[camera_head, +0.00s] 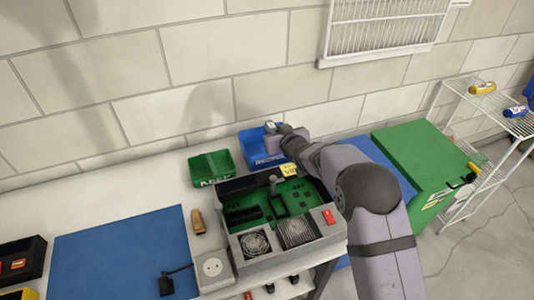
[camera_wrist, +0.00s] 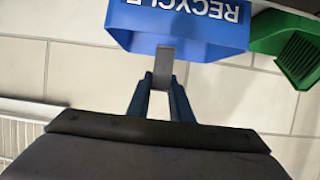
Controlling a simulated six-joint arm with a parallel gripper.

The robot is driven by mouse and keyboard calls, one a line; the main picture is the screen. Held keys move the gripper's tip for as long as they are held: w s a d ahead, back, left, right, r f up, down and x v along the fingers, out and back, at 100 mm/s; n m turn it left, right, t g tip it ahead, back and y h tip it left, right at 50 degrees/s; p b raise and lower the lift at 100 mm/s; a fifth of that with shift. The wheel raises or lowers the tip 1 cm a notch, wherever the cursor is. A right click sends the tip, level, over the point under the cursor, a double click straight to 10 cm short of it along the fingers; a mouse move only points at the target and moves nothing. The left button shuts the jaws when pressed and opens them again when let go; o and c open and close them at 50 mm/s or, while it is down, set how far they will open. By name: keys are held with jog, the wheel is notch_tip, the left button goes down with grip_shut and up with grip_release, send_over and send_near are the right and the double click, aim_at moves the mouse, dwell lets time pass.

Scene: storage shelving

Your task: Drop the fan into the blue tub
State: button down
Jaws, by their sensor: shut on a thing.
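The blue tub (camera_head: 251,145), lettered RECYCLE, stands against the wall at the back of the bench. In the wrist view the blue tub (camera_wrist: 122,22) fills the top middle, its lettering upside down. My gripper (camera_head: 273,130) is at the tub's right side, near its rim. In the wrist view my gripper (camera_wrist: 163,82) is shut on a narrow grey piece, apparently the fan (camera_wrist: 164,66) seen edge-on. The piece overlaps the tub in that view; I cannot tell how far it is over the opening. My arm hides part of the tub's right side.
A green bin (camera_head: 211,167) lettered KEEP stands left of the tub. An open device (camera_head: 283,249) with a green board, a round grille and a finned block sits in front. A blue mat (camera_head: 124,255) lies left. A green box (camera_head: 425,158) and wire rack stand right.

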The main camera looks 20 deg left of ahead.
jog(key=shift+f+b, duration=0.7)
jog(key=shift+f, duration=0.5)
jog(key=c, duration=1.5)
grip_release()
jog(key=shift+b+v, duration=0.65)
jog(key=shift+v, duration=3.05)
